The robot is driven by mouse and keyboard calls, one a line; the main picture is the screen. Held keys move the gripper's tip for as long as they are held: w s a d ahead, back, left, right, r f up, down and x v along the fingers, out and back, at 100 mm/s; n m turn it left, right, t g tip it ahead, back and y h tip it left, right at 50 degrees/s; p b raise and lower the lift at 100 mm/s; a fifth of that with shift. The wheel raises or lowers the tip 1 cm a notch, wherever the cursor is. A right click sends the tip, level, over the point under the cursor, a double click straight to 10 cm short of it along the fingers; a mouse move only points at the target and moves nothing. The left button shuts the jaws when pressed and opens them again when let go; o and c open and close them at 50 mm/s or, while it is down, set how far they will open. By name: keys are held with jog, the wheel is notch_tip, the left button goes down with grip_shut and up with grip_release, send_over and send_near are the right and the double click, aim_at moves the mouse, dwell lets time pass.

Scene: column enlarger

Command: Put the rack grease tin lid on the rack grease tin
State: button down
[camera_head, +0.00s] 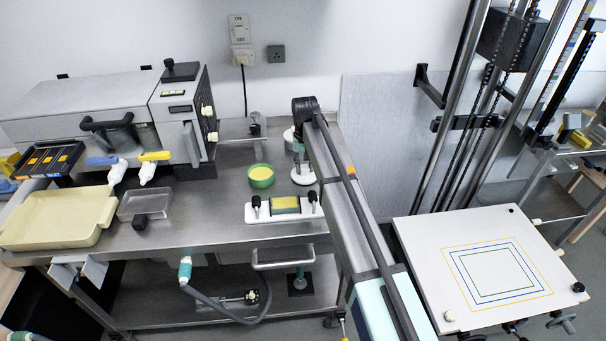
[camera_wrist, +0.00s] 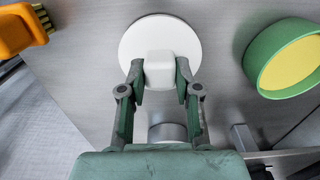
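The rack grease tin (camera_head: 261,176) is a round green tin with yellow grease inside, standing open on the steel bench. It also shows at the right edge of the wrist view (camera_wrist: 261,58). The rack grease tin lid (camera_head: 303,180) is a white disc with a blocky white knob, just right of the tin. In the wrist view the lid (camera_wrist: 135,38) lies flat-on below my gripper (camera_wrist: 161,78). My gripper's two fingers flank the knob and appear to touch both its sides. I cannot tell whether the lid touches the bench.
A white holder with a yellow-green sponge (camera_head: 286,204) and black knobs stands in front of the lid. A grey-white cylinder (camera_wrist: 167,132) stands close to the lid, partly hidden by my gripper. A clear tray (camera_head: 145,204) and cream tray (camera_head: 57,218) lie left. Bare bench lies left of the tin.

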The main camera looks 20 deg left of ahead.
jog(key=shift+r+p, duration=0.3)
jog(key=shift+r, duration=0.2)
dwell(0.7)
jog(key=shift+r+p, duration=0.9)
jog(key=shift+r, duration=0.7)
jog(key=shift+r, duration=0.15)
jog(key=shift+a+r+p, duration=0.1)
jog(key=shift+r+p, duration=1.1)
jog(key=shift+r, duration=0.85)
jog(key=shift+s+a+f, duration=0.55)
jog(key=shift+s+a, duration=0.6)
jog(key=shift+a, duration=1)
jog(key=shift+s+a+f, duration=0.5)
jog(key=shift+s+a, duration=0.65)
jog(key=shift+a, duration=1.05)
jog(key=shift+s+a+f, duration=0.55)
jog(key=shift+s+a, duration=0.6)
jog(key=shift+a, duration=1)
jog(key=shift+f, duration=0.1)
jog(key=shift+f, duration=0.3)
